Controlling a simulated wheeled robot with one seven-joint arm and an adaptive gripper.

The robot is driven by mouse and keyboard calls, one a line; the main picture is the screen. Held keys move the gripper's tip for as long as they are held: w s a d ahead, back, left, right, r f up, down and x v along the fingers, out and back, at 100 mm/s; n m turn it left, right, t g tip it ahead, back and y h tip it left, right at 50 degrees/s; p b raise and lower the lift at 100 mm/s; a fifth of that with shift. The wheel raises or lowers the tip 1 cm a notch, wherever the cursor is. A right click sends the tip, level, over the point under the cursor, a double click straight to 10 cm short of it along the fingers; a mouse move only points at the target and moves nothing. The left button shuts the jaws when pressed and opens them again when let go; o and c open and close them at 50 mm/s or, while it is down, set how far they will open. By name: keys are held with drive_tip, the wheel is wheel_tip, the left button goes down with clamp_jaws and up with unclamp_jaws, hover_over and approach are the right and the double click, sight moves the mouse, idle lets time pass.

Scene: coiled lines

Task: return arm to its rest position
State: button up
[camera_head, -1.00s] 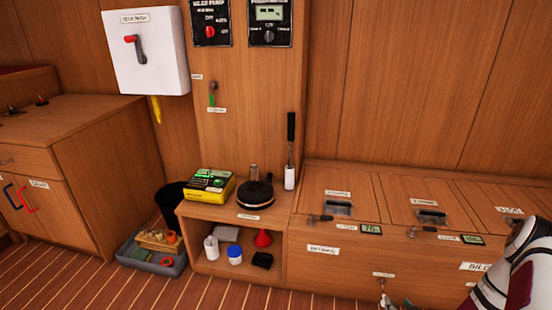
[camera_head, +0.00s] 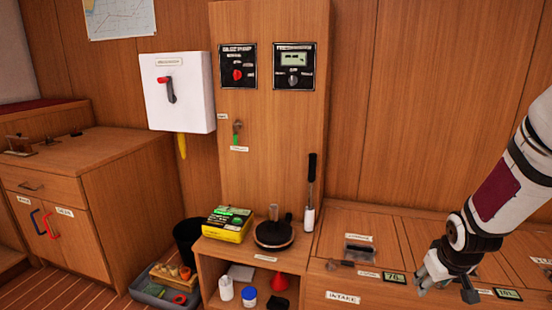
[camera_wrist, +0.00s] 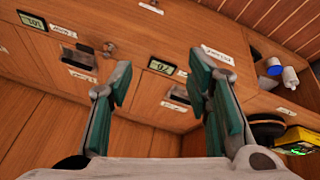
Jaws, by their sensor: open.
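My gripper (camera_head: 445,285) is at the lower right of the head view, in front of the wooden locker bench (camera_head: 332,243). My white and grey arm comes down to it from the right edge. In the wrist view my gripper (camera_wrist: 160,95) shows two green-padded fingers spread apart with nothing between them. Beyond the fingers is the bench front with its labels and small displays. It does not appear to touch anything.
A low shelf unit (camera_head: 207,258) holds a yellow box (camera_head: 227,224), a round black device (camera_head: 273,235) and an upright black-handled tool (camera_head: 311,190). A grey bin (camera_head: 150,292) sits on the floor. A white switch box (camera_head: 177,92) hangs on the wall.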

drive_tip(key=s+a+r+m+g, duration=0.1)
drive_tip(key=s+a+r+g, duration=0.1)
drive_tip(key=s+a+r, duration=1.1)
drive_tip(key=s+a+r+g+y, duration=0.1)
drive_tip(key=s+a+r, duration=0.15)
drive_tip(key=s, duration=0.85)
drive_tip(key=s+a+r+g+y, duration=0.1)
drive_tip(key=s+a+r, duration=0.15)
drive_tip(key=s, duration=0.75)
wheel_tip(320, 180, up, 37)
drive_tip(key=t+p, duration=0.3)
drive_tip(key=p, duration=3.2)
drive_tip(key=shift+t+p, duration=0.3)
drive_tip(key=shift+w+a, duration=0.1)
